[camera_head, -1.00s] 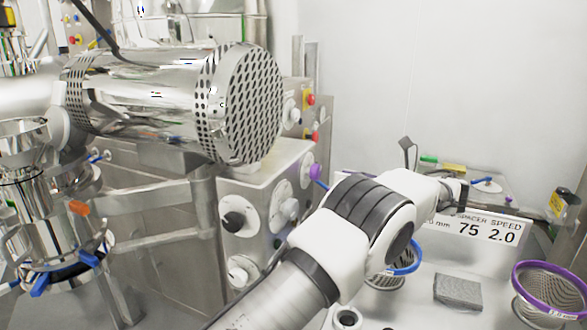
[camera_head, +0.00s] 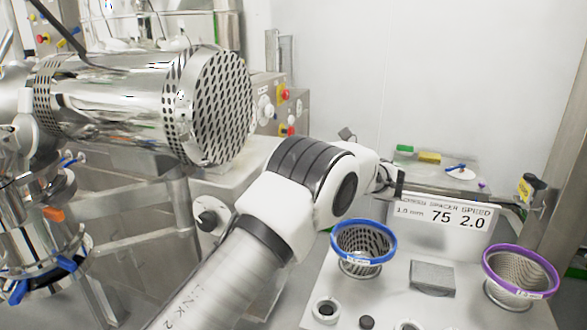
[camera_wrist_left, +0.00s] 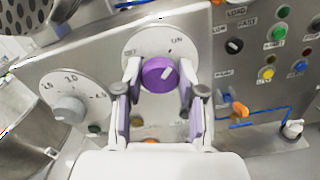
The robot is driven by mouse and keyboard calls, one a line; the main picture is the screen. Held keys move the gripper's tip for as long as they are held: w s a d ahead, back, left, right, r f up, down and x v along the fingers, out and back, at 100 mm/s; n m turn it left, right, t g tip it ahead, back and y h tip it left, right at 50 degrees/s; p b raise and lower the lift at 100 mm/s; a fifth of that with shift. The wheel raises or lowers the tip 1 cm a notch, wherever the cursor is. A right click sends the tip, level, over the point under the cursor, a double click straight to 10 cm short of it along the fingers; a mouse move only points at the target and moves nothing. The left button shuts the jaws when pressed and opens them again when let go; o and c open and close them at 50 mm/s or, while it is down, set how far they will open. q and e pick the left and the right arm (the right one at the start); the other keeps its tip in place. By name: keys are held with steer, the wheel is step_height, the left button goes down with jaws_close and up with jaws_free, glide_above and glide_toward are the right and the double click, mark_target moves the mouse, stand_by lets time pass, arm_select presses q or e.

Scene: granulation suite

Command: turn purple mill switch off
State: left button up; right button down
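The purple mill switch (camera_wrist_left: 158,75) is a round knob on a white disc in the left wrist view. Its white mark points up and right, toward the word ON. My left gripper (camera_wrist_left: 160,84) has one finger on each side of the knob. Narrow gaps seem to show there, but contact is unclear. In the head view my left arm (camera_head: 315,190) reaches in from the lower left. It covers the switch, and its fingers cannot be made out there. My right gripper is not in view.
A numbered dial (camera_wrist_left: 70,107) is left of the switch. Coloured buttons (camera_wrist_left: 268,72) and an orange lever (camera_wrist_left: 239,107) are to its right. A perforated metal drum (camera_head: 210,105) is at upper left. Blue-rimmed (camera_head: 364,243) and purple-rimmed (camera_head: 520,270) baskets and a sign (camera_head: 445,213) stand at right.

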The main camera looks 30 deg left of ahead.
arm_select(q)
steer(key=shift+a+n, duration=0.1)
steer(key=shift+n, duration=0.4)
steer(key=n+b, duration=0.9)
steer(key=n, duration=0.8)
steer(key=shift+s, duration=0.15)
steer(key=shift+r+b, duration=0.1)
steer(key=shift+b, duration=0.25)
